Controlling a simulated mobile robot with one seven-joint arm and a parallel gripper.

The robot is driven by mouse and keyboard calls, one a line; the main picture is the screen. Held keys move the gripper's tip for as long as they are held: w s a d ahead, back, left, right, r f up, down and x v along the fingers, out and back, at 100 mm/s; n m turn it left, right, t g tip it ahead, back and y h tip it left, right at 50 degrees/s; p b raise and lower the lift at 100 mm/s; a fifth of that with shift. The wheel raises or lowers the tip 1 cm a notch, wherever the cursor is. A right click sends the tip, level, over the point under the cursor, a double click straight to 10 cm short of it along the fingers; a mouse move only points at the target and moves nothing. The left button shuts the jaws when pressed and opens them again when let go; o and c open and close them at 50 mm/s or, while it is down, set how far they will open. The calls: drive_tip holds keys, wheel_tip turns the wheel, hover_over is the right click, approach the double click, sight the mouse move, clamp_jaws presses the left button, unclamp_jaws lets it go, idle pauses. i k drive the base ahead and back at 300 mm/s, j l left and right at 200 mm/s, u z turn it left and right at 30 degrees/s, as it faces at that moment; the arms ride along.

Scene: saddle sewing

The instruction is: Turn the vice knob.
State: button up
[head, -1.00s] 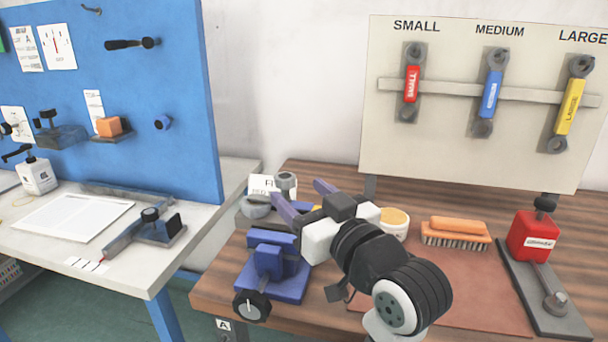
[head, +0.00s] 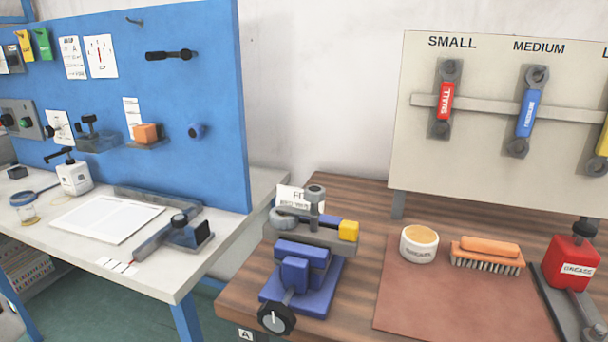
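The blue vice (head: 303,275) stands on the left part of the wooden bench, near its front left corner. Its round black vice knob (head: 276,319) with a pale mark faces forward at the bench's front edge. Directly behind the vice lies a grey tool-like piece (head: 314,225) with an upright round post and a yellow block (head: 348,231) at its right end; I cannot tell whether it touches the vice. My gripper is not in view.
A brown mat (head: 447,303) lies right of the vice. A tub (head: 418,246), an orange brush (head: 487,255) and a red grease can (head: 571,262) stand there.

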sight(276, 318)
drive_tip(key=k+j+z, duration=0.1)
drive_tip(key=k+z, duration=0.15)
drive_tip(key=k, duration=0.15)
drive_tip(key=k+z, duration=0.3)
drive_tip(key=k, duration=0.15)
